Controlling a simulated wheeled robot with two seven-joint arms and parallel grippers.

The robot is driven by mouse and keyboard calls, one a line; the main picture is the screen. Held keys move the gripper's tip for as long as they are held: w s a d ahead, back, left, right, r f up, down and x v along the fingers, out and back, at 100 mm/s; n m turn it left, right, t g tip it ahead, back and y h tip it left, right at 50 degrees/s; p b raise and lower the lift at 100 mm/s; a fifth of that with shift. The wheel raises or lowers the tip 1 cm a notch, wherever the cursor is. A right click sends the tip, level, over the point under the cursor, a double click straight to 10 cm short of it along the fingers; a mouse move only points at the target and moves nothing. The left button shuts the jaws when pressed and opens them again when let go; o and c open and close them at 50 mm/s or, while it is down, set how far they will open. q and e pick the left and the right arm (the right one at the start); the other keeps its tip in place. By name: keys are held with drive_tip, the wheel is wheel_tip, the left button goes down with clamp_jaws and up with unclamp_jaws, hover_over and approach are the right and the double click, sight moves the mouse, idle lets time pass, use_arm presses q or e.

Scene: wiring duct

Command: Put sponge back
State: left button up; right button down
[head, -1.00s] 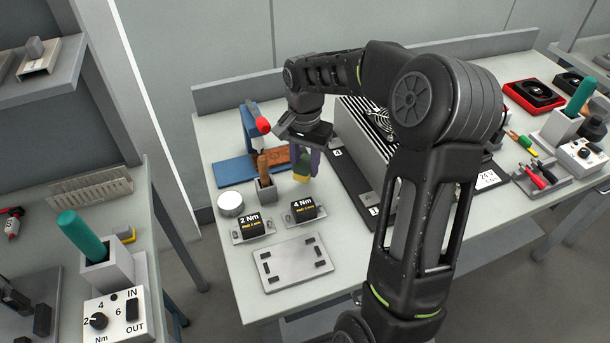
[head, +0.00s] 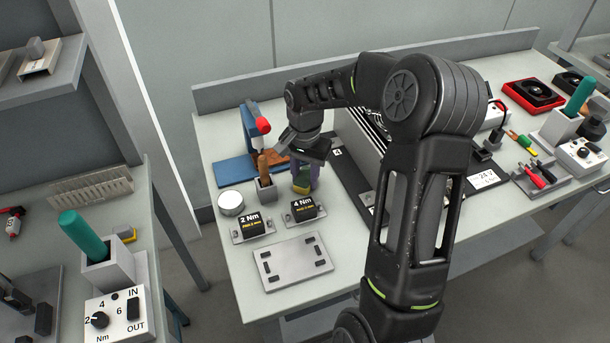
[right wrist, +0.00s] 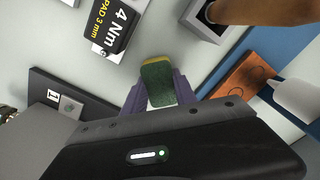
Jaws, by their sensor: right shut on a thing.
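My right gripper (head: 303,178) has purple fingers and is shut on a small sponge (head: 301,188), green with a yellow layer. The sponge also shows between the fingers in the right wrist view (right wrist: 157,84). It is at or just above the bench top, behind the 4 Nm block (head: 303,209) and right of the wooden-handled tool in its grey holder (head: 265,188). I cannot tell whether it touches the bench. My left gripper is not in view.
A blue board (head: 235,172) with a brown piece (head: 272,160) lies behind left. A round white tin (head: 231,204), the 2 Nm block (head: 251,225) and a grey plate (head: 293,262) stand nearby. A dark base (head: 346,178) with a finned grey unit lies to the right.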

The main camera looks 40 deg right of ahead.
sight(305, 176)
drive_tip(key=c, duration=1)
unclamp_jaws()
drive_tip(key=shift+f, duration=0.1)
wheel_tip(305, 176, up, 12)
drive_tip(key=shift+b, duration=0.3)
